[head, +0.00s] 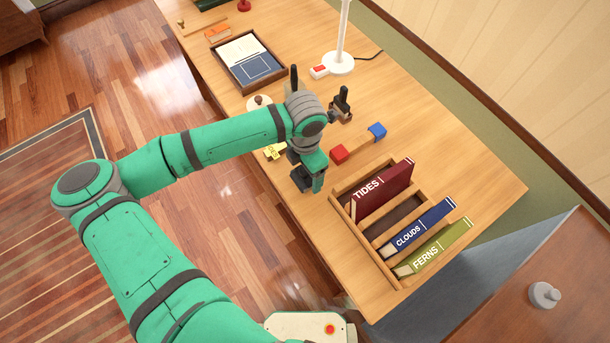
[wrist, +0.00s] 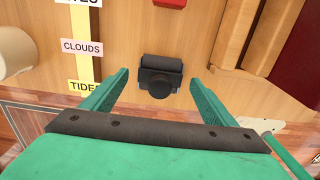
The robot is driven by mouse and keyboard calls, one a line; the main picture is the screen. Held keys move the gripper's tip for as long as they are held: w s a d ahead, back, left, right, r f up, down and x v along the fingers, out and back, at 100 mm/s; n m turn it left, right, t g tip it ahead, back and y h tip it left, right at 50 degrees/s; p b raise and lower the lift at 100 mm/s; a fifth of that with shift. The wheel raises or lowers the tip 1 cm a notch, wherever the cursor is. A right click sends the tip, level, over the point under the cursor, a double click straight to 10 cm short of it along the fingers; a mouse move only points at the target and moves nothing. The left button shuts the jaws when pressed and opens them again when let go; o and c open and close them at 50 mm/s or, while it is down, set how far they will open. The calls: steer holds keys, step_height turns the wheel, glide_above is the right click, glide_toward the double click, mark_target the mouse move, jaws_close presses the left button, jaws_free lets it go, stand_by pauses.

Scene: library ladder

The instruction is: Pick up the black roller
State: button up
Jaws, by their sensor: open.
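A black, blocky piece with a round dark end, which looks like the black roller (wrist: 158,70), sits on the table near its front edge. In the head view the black roller (head: 301,179) shows partly beside my gripper (head: 312,180), left of the book rack. In the wrist view my gripper (wrist: 160,77) is open, with one green finger on each side of the roller. Gaps of bare table show between it and both fingers. The fingers do not appear to touch it.
The wooden rack (head: 378,262) with three upright books stands close on the right. A yellow label strip (wrist: 82,68) lies to the left. A dark-handled object (head: 341,104) stands further back.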

steer(key=c, duration=1.3)
step_height(320, 180, up, 10)
steer(key=shift+r, duration=0.1)
steer(key=shift+o, duration=1.4)
